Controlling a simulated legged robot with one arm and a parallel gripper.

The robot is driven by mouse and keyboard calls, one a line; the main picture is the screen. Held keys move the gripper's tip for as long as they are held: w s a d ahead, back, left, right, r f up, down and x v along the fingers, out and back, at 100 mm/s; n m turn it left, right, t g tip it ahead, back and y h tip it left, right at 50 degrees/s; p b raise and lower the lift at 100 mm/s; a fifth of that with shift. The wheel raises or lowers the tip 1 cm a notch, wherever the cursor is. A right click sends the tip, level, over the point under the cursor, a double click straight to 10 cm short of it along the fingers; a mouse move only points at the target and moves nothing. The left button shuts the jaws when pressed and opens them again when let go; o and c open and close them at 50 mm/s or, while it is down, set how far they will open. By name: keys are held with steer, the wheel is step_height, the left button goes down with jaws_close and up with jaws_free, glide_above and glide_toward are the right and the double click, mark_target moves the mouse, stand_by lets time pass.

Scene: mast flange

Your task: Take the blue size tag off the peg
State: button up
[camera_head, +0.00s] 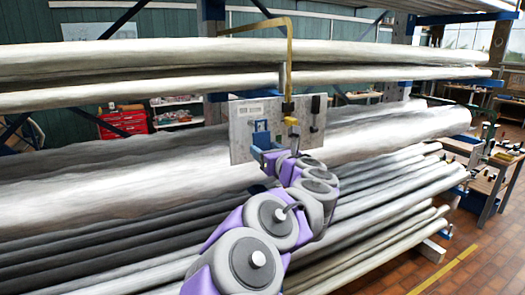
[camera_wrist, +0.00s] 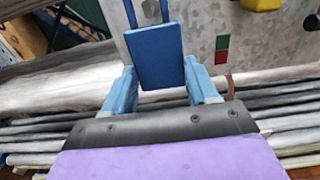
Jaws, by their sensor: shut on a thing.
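The blue size tag (camera_wrist: 158,56) is a flat blue plate with two thin blue strips rising from its top edge. In the head view the tag (camera_head: 261,139) is at the lower left of a grey metal board (camera_head: 241,148). My gripper (camera_wrist: 160,68) has one light-blue finger at each side edge of the tag and is shut on it. In the head view my gripper (camera_head: 266,151) reaches the board from below right and partly covers the tag. The peg is too hard to make out, so I cannot tell whether the tag is still on it.
A yellow piece (camera_head: 290,121) and a black piece (camera_head: 315,108) are on the board right of the tag. A yellow bent bar (camera_head: 289,60) passes above and in front. Long grey pipes (camera_head: 120,186) lie on racks behind and below. A red cabinet (camera_head: 122,124) stands far left.

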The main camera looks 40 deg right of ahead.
steer(key=shift+s+d, duration=0.1)
steer(key=shift+s, duration=0.4)
steer(key=shift+s+a, duration=0.65)
steer(key=shift+s, duration=0.2)
steer(key=shift+d, duration=0.1)
